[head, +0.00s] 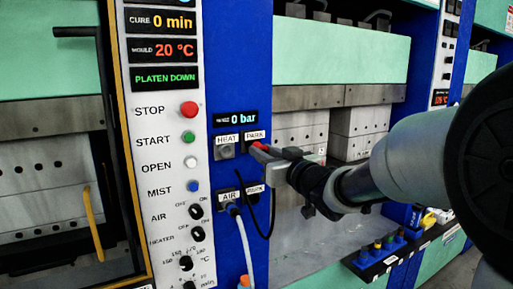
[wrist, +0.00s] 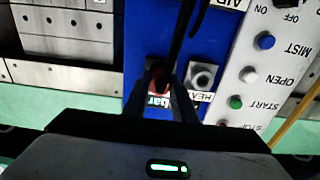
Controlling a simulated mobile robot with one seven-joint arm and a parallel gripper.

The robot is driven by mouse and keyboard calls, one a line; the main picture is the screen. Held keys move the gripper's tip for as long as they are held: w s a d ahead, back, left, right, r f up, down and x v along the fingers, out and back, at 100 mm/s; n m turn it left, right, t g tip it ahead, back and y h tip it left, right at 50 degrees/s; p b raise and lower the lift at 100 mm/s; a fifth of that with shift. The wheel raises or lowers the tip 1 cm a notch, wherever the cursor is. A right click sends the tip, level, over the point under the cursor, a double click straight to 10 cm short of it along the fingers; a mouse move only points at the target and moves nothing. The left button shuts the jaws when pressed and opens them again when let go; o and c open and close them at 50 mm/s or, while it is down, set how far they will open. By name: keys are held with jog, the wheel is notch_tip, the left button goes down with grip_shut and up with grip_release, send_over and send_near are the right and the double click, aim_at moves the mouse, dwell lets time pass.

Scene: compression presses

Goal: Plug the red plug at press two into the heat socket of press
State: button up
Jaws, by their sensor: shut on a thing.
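The red plug (head: 260,146) is at the upper PARK position on the blue panel of the press. My gripper (head: 264,153) is shut on it; I cannot tell whether the plug is seated or just in front. In the wrist view, which is turned upside down, the red plug (wrist: 157,82) shows between the fingers (wrist: 172,98), partly hidden. A black cable (head: 272,212) hangs below the plug. The grey heat socket (head: 226,151), under the HEAT label, is empty just left of the plug. In the wrist view, the heat socket (wrist: 203,77) is right of the fingers.
Below, a pale blue hose (head: 243,238) runs from the AIR socket (head: 228,197). The control panel (head: 165,90) with buttons and knobs stands to the left. Steel press blocks (head: 300,135) are behind my gripper. A rack with coloured pieces (head: 385,250) is at lower right.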

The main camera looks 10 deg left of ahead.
jog(key=shift+v, duration=1.25)
jog(key=shift+v, duration=2)
jog(key=shift+d+r, duration=0.1)
jog(key=shift+d, duration=0.05)
